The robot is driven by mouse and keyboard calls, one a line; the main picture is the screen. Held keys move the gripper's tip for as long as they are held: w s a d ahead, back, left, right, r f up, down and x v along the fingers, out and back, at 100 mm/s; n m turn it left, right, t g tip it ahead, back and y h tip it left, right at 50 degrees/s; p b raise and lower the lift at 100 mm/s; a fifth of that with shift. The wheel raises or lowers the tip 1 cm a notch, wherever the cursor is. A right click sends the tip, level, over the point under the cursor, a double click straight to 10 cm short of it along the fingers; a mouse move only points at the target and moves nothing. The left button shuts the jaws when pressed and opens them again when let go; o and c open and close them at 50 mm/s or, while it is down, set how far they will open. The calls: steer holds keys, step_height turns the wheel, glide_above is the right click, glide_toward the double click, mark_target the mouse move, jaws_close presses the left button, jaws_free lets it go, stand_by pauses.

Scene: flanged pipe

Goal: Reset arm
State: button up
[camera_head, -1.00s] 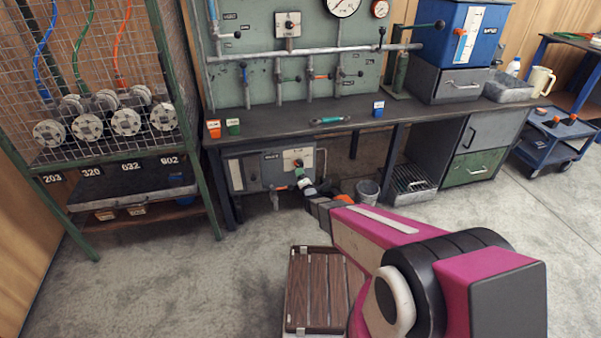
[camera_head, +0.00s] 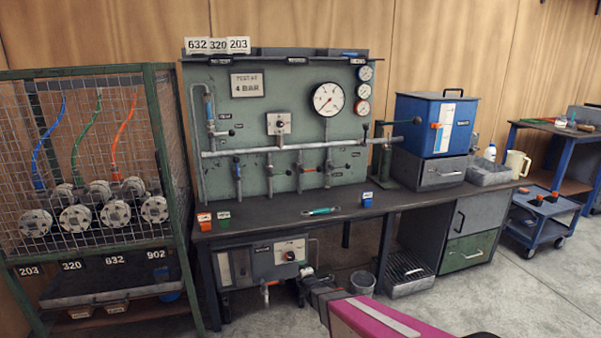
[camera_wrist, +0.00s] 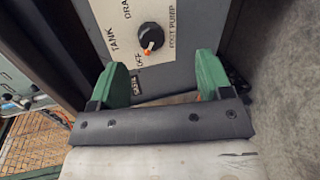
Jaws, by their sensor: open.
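My gripper (camera_wrist: 163,80) shows in the wrist view with its two green fingers spread apart and nothing between them. Beyond the fingers is a pale panel (camera_wrist: 172,70) with a black knob (camera_wrist: 151,37) that has an orange pointer; the labels read TANK, DRA, OFF and FOOT PUMP. In the head view my magenta arm reaches in from the bottom toward the area under the bench, where the same kind of panel (camera_head: 290,251) with a dark knob is mounted. The fingertips are hard to make out there.
A dark workbench (camera_head: 420,196) carries a green pipe board (camera_head: 247,115) with gauges. A wire cage (camera_head: 88,150) with flanged pipes stands left. A bucket (camera_head: 362,283) and a wire tray (camera_head: 408,272) sit under the bench. A blue cart (camera_head: 548,212) stands right. The floor at front right is clear.

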steer(key=s+d+r+m+g+h, duration=0.1)
steer(key=s+d+r+m+g, duration=0.6)
steer(key=s+m, duration=0.4)
steer(key=s+d+r+m+g+h, duration=0.2)
steer(key=s+d+r+m+g, duration=0.5)
steer(key=s+d+m, duration=0.3)
steer(key=shift+s+d+r+m+g, duration=0.3)
steer(key=shift+s+m, duration=0.2)
steer(key=shift+s, duration=0.75)
